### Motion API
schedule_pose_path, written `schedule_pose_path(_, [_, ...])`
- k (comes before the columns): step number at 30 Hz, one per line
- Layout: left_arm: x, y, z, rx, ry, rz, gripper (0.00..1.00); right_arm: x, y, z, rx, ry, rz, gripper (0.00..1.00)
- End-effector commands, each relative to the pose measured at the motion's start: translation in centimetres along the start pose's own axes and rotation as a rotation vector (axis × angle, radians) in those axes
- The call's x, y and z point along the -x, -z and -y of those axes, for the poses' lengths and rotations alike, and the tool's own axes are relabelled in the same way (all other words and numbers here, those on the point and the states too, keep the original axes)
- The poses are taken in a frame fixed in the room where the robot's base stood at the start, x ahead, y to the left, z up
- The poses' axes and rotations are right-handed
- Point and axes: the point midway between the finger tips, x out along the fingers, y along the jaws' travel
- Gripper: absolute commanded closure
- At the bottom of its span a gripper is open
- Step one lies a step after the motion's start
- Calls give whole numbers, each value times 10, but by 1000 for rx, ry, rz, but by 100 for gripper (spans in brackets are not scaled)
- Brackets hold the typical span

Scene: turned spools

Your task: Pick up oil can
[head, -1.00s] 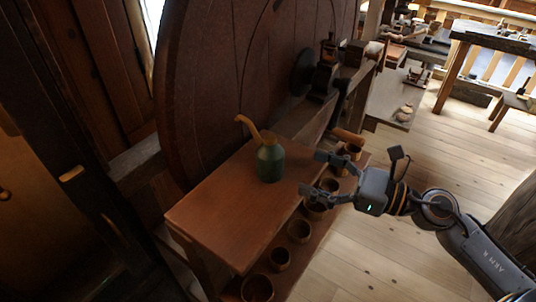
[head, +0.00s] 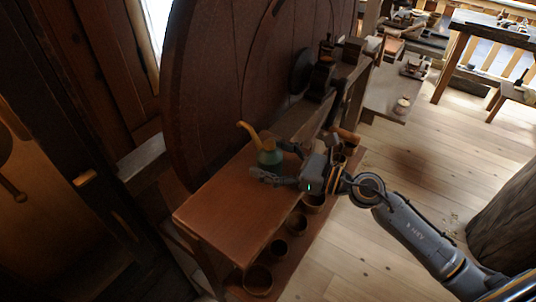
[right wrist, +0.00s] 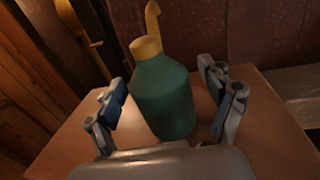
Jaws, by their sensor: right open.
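The oil can has a dark green body and a yellow neck and curved spout. It stands upright on the wooden table top (head: 215,205) in the head view, where the can (head: 268,156) is partly hidden by my right gripper (head: 268,163). In the right wrist view the can (right wrist: 163,97) stands between the two fingers of my open right gripper (right wrist: 168,105). My left gripper is not in view.
Several small wooden bowls (head: 279,247) stand on a lower shelf under the table's right side. A large round wooden wheel or disc (head: 215,90) rises behind the table. Dark metal machinery (head: 322,75) stands beyond. The plank floor (head: 425,160) on the right is open.

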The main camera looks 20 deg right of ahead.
Motion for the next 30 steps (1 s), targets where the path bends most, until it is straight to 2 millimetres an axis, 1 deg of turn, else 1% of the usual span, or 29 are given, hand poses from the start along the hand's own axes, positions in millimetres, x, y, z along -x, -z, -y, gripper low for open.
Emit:
schedule_pose_path(5, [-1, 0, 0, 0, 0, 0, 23, 0, 1, 0, 0, 1, -1, 18])
schedule_pose_path(6, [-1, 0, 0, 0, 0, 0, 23, 0, 1, 0, 0, 1, -1, 20])
schedule_pose_path(8, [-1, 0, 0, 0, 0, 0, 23, 0, 1, 0, 0, 1, -1, 32])
schedule_pose_path(9, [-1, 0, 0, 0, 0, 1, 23, 0, 1, 0, 0, 1, -1, 40])
schedule_pose_path(11, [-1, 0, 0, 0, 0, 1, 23, 0, 1, 0, 0, 1, -1, 53])
schedule_pose_path(12, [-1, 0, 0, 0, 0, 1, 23, 0, 1, 0, 0, 1, -1, 61])
schedule_pose_path(14, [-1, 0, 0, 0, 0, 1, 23, 0, 1, 0, 0, 1, -1, 73])
schedule_pose_path(15, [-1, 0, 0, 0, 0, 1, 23, 0, 1, 0, 0, 1, -1, 77])
schedule_pose_path(25, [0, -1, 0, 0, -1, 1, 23, 0, -3, 0, 4, 0, 1, 78])
schedule_pose_path(28, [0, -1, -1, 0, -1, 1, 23, 0, -10, 0, 6, 0, 1, 78])
schedule_pose_path(30, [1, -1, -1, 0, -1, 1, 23, 0, -20, 1, 9, 0, 2, 78])
